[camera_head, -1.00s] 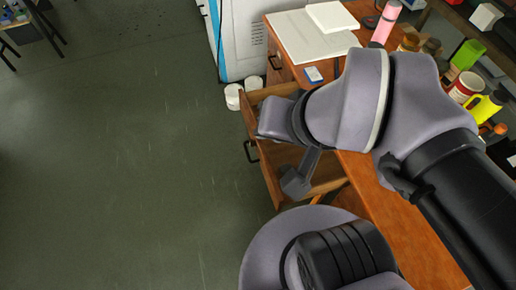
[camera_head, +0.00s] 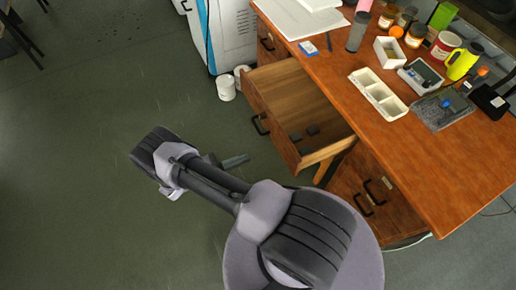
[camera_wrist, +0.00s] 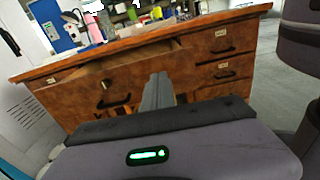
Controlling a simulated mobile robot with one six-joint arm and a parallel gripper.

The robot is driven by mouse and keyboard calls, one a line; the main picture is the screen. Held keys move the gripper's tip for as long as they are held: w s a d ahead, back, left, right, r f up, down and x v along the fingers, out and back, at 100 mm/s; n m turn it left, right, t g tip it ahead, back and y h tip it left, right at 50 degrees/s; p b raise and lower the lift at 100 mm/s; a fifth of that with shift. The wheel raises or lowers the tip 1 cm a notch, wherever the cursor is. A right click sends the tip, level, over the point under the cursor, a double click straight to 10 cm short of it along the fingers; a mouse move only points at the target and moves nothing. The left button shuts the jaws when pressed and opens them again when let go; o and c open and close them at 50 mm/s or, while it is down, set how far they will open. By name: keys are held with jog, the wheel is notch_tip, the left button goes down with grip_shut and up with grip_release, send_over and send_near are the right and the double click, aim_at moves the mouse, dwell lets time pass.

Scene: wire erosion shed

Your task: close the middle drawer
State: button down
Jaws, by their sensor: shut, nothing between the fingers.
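The middle drawer (camera_head: 286,98) of the wooden desk is pulled out, with a dark handle on its front and a few small dark items inside near the front. In the wrist view the drawer front (camera_wrist: 88,92) faces me, left of centre, with its handle showing. My gripper (camera_head: 240,160) is over the floor, in front of and apart from the drawer front, pointing towards the desk. Its fingers (camera_wrist: 158,85) are together and empty in the wrist view, covering part of the desk front right of the drawer handle.
The desk top (camera_head: 430,145) holds a white sectioned tray (camera_head: 379,94), jars, bottles and papers. Shut drawers (camera_head: 372,195) lie to the right of the open one. White rolls (camera_head: 227,88) and a white-and-blue machine (camera_head: 228,35) stand beyond.

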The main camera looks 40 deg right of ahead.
aim_at(286, 144)
jog(key=shift+n+t, duration=0.3)
jog(key=x, duration=0.9)
jog(key=b+x, duration=0.1)
jog(key=x, duration=0.4)
jog(key=shift+s+d+f, duration=0.15)
jog(key=shift+s+f, duration=0.1)
jog(key=shift+f, duration=0.05)
jog(key=shift+s+d, duration=0.1)
